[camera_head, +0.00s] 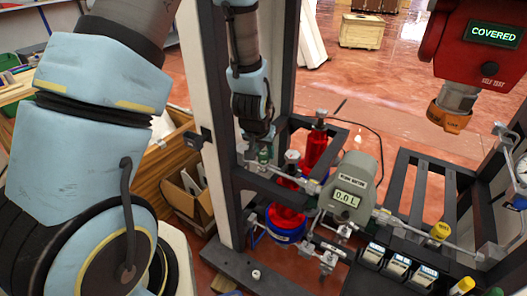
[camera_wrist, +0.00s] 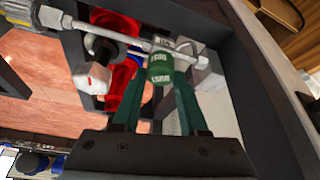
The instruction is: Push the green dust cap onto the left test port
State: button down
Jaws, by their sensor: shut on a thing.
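The green dust cap (camera_wrist: 160,68) with pale lettering sits between the two dark green fingertips of my gripper (camera_wrist: 158,85) in the wrist view. My gripper is shut on it. The cap is at the metal pipe (camera_wrist: 122,35), close to its end fitting. The left test port itself is hidden behind the cap and fingers, so I cannot tell whether the cap touches it or is seated. In the head view, my gripper (camera_head: 256,150) is at the left end of the pipe run, beside the dark upright, with the cap (camera_head: 265,155) showing small and partly covered.
A grey meter (camera_head: 352,185) reading 0.0 L stands right of my gripper. Red cylinders (camera_head: 316,150) stand behind the pipe. A yellow cap (camera_head: 440,231) is on the right pipe. A red unit (camera_head: 478,45) reading COVERED hangs upper right. Dark frame posts stand close to my arm.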

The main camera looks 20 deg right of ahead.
jog(key=shift+c, duration=0.2)
grip_release()
dwell(0.4)
jog(key=shift+r+p, duration=2.35)
jog(key=shift+r, duration=0.7)
jog(key=shift+f, duration=0.1)
